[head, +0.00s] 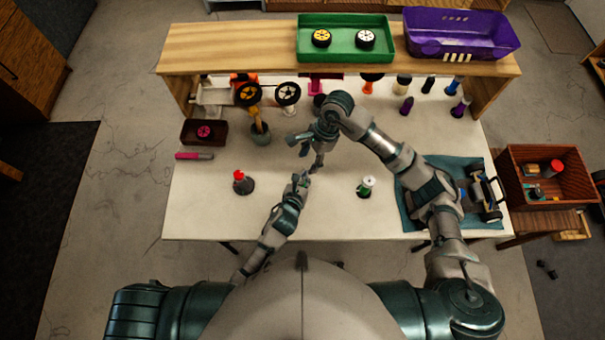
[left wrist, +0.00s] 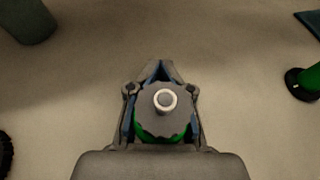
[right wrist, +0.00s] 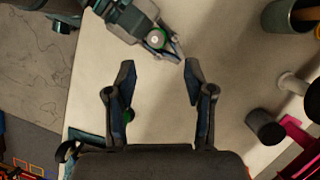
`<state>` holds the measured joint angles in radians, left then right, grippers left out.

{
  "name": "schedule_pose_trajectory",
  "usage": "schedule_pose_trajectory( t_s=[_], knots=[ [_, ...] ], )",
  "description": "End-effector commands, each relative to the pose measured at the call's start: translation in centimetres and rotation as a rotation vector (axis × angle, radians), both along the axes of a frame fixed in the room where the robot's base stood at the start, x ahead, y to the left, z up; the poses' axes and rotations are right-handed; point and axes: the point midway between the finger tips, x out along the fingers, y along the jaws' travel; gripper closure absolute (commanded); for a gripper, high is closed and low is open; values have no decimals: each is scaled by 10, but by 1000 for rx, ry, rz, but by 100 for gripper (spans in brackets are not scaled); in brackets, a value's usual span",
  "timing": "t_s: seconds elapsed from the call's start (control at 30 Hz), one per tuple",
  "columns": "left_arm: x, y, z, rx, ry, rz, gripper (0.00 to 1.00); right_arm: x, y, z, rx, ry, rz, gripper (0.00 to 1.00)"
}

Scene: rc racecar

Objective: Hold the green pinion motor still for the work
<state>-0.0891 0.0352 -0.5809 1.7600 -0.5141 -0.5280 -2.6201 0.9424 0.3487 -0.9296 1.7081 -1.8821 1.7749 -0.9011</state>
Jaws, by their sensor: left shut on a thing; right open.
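The green pinion motor (left wrist: 160,122), with a dark toothed top and a pale round shaft, sits between the fingers of my left gripper (left wrist: 160,88) in the left wrist view. Green shows at its lower edge. The right wrist view shows its green round top (right wrist: 156,39) in my left gripper. In the head view my left gripper (head: 303,180) is over the middle of the white table and the motor is too small to make out. My right gripper (head: 306,152) is just beyond it. The right wrist view shows my right gripper (right wrist: 160,78) open and empty, its fingertips pointing toward the left gripper.
A green-and-white tool on a dark base (head: 367,187) stands right of my left gripper. A red-topped one (head: 242,182) stands left. A car chassis lies on a teal mat (head: 412,205) at right. A wooden shelf (head: 230,45) with a green tray (head: 345,50) spans the back.

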Motion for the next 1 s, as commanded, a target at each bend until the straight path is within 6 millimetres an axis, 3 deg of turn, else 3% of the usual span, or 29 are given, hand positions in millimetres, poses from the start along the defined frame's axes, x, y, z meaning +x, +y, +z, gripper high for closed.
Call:
schedule_pose_trajectory(
  t_s=[0.1, 0.3, 0.57, 0.67, 1.0],
  knots=[
    [0, 0, 1, 0, -1, 0, 100, 8, 10, 5, -8, 7, 269, 47],
    [0, 0, 1, 0, -1, 0, 100, 22, 13, 16, 17, 25, 641, 47],
    [0, 0, 1, 0, -1, 0, 100, 32, 10, 21, 50, 30, 828, 47],
    [0, 0, 1, 0, -1, 0, 100, 28, 11, 11, 52, 32, 838, 47],
    [0, 0, 1, 0, -1, 0, 100, 2, 19, -54, 53, 32, 835, 47]
  ],
)
